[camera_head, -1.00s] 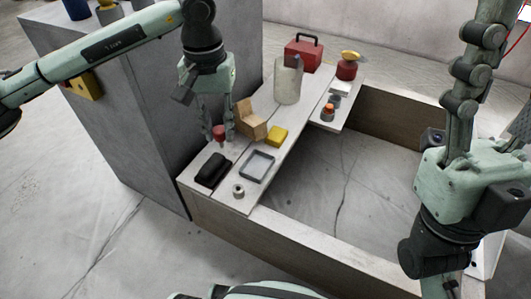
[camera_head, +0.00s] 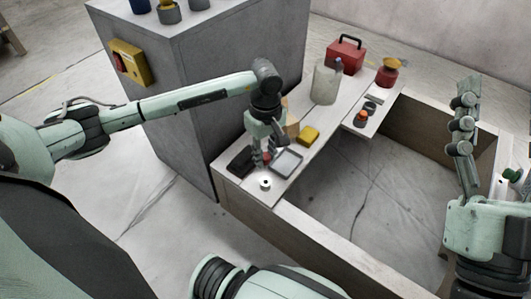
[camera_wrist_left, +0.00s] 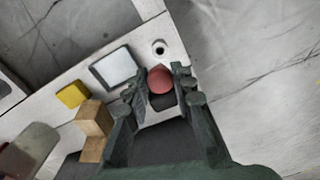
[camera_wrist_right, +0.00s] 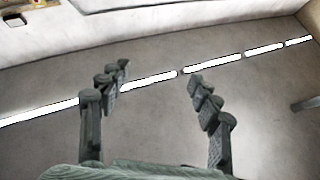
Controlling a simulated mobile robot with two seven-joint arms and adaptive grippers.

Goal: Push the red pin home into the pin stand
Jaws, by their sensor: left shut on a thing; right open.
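The red pin (camera_wrist_left: 160,79) is held between the fingers of my left gripper (camera_wrist_left: 162,80), which is shut on it. In the head view my left gripper (camera_head: 264,160) hangs over the bench between the black case and the tray, and the red pin (camera_head: 267,157) shows only in part. The pin stand (camera_head: 265,184) is a small pale ring with a dark hole at the near end of the bench. It also shows in the left wrist view (camera_wrist_left: 160,47), just beyond the pin and apart from it. My right gripper (camera_wrist_right: 155,95) is open and empty, away from the bench.
A grey tray (camera_head: 299,164), black case (camera_head: 240,163) and yellow block (camera_head: 309,135) lie near the left gripper. A wooden block (camera_wrist_left: 95,118) stands close by.

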